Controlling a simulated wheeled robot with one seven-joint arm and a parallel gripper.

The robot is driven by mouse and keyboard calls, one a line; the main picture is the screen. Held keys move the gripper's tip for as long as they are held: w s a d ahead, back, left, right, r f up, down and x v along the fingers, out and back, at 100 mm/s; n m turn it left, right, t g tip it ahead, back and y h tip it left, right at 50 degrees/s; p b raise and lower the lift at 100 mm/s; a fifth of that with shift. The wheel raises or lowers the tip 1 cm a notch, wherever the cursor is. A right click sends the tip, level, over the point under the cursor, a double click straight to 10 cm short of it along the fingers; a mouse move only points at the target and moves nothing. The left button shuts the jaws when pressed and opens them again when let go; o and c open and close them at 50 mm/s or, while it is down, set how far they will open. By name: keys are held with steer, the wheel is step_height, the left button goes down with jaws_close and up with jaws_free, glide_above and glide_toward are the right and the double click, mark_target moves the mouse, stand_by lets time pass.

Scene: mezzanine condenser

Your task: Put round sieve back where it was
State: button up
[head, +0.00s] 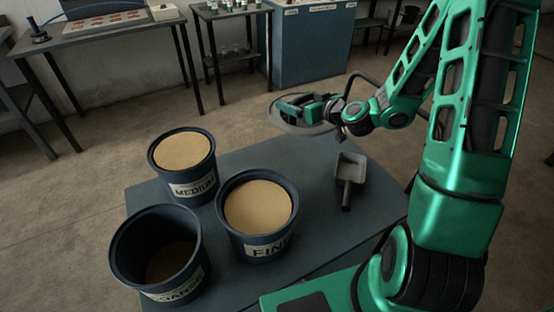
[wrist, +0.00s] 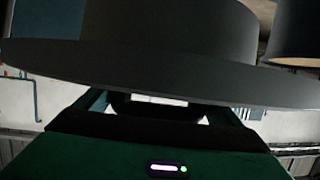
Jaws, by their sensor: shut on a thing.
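The round sieve (head: 300,129), a grey disc-like shape with a thin rim, is held in the air beyond the back edge of the blue-grey table. My gripper (head: 292,104) is shut on it and covers part of it. In the wrist view the sieve (wrist: 170,62) fills the upper part as a dark round body with a wide flange, just past my gripper's green housing. The fingertips are hidden there.
On the table (head: 310,158) stand the MEDIUM bucket (head: 205,188), the FINE bucket (head: 265,247) and the COARSE bucket (head: 185,287). The first two hold tan material to near the top. A grey scoop (head: 349,172) lies at the right. Benches and a blue cabinet (head: 310,45) stand behind.

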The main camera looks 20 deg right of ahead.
steer(key=shift+m+h, duration=0.6)
steer(key=shift+h, duration=0.1)
steer(key=shift+w+a+f, duration=1.05)
steer(key=shift+w+f, duration=0.4)
steer(key=shift+f, duration=2.25)
steer(key=shift+w+a+f, duration=1.05)
steer(key=shift+w+f, duration=0.35)
steer(key=shift+f, duration=2.35)
steer(key=shift+w+a+f, duration=1.05)
steer(key=shift+w+f, duration=0.4)
steer(key=shift+f, duration=2.25)
steer(key=shift+f, duration=0.15)
steer(key=o, duration=1.1)
steer(key=shift+d, duration=0.1)
